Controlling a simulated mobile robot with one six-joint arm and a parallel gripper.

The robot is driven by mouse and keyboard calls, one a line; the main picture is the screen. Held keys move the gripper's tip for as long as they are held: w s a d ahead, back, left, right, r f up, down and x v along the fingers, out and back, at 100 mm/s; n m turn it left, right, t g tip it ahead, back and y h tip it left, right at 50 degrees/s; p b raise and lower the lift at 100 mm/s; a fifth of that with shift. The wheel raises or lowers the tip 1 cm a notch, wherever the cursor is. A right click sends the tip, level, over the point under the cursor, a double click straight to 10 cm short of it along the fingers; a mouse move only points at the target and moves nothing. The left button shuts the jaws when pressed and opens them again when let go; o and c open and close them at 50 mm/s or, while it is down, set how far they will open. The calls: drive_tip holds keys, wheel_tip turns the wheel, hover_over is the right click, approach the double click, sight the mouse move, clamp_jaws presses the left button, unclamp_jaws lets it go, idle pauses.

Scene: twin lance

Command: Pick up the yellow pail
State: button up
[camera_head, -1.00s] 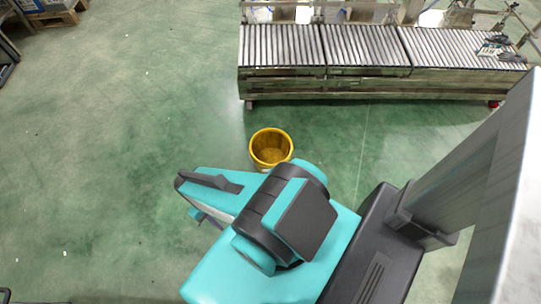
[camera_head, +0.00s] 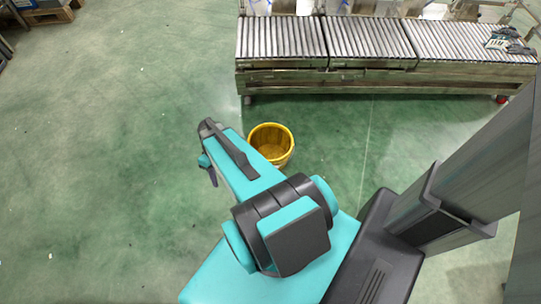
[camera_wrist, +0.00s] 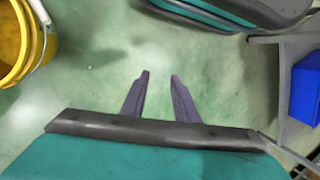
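The yellow pail (camera_head: 270,146) stands upright on the green floor in the head view, just right of my forearm and short of the conveyor. Its open top faces up and it looks empty. It also shows in the wrist view at the upper left, where the frame cuts it off; its yellow wall (camera_wrist: 12,45) and a pale handle show there. My gripper (camera_wrist: 159,75) has two dark fingers spread apart with only bare floor between them. The pail is to the left of the fingers and not touching them. In the head view my gripper is mostly hidden by my arm.
A roller conveyor (camera_head: 330,75) runs along the back right. A pallet (camera_head: 50,16) lies at the far left. In the wrist view, a blue box (camera_wrist: 307,85) sits by a grey frame at the right. The floor on the left is clear.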

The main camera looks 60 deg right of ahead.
drive_tip(key=w+d+f+t+b, duration=0.2)
drive_tip(key=d+b, duration=0.2)
drive_tip(key=d, duration=0.7)
drive_tip(key=w+d+f+t+b, duration=0.15)
drive_tip(key=d+b, duration=0.25)
drive_tip(key=d, duration=0.8)
drive_tip(key=s+d+n+t+b, duration=0.1)
drive_tip(key=s+d+b, duration=0.3)
drive_tip(key=d, duration=0.7)
drive_tip(key=s+d+n+t+h+b, duration=0.1)
drive_tip(key=s+d+b, duration=0.3)
drive_tip(key=d, duration=0.8)
drive_tip(key=shift+s+d+t, duration=0.3)
drive_tip(key=shift+s+t, duration=0.35)
drive_tip(key=shift+s, duration=0.3)
drive_tip(key=shift+f, duration=0.15)
drive_tip(key=shift+b+x, duration=1.25)
drive_tip(key=shift+x, duration=3)
